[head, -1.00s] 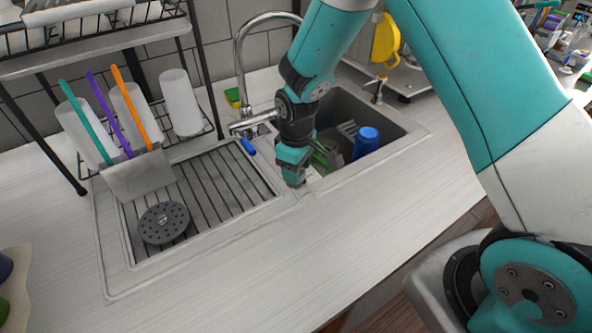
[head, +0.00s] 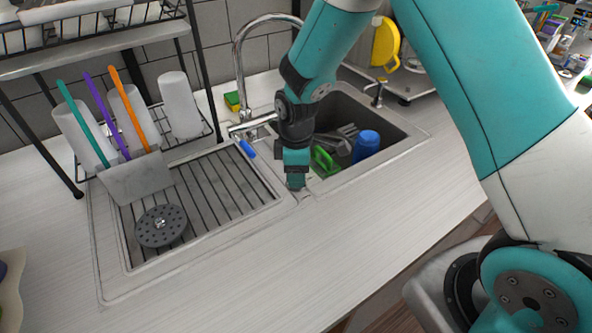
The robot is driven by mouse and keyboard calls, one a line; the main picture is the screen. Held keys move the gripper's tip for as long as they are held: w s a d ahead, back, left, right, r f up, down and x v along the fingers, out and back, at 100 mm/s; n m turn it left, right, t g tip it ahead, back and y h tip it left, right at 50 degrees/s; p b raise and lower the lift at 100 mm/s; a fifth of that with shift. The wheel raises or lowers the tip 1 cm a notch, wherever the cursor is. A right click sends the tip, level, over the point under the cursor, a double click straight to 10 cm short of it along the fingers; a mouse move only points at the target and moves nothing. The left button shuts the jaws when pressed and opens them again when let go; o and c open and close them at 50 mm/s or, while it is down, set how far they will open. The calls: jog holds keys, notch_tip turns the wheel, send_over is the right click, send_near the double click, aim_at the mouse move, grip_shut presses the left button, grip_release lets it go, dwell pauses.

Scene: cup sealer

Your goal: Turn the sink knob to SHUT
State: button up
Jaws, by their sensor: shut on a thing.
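My gripper (head: 296,183) points down at the sink rim (head: 303,196), on the strip between the drainboard and the basin. Its jaws are shut at the rim, on the sink knob. The knob itself is hidden behind the gripper, so its setting cannot be read. The sink basin (head: 385,117) lies behind and to the right of the gripper. The chrome faucet (head: 237,70) rises behind it, with a blue-tipped lever (head: 247,149) to the left of my wrist.
In the basin are a blue cup (head: 366,146) and a green item (head: 325,160). The drainboard (head: 215,185) holds a dark round strainer (head: 161,225). A utensil holder (head: 138,180) and white cups (head: 180,105) stand at left. The front counter (head: 260,275) is clear.

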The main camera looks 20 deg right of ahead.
jog(key=o, duration=0.9)
jog(key=shift+o, duration=0.2)
jog(key=shift+r, duration=0.15)
notch_tip(320, 180, up, 17)
jog(key=b, duration=0.3)
jog(key=shift+r, duration=0.1)
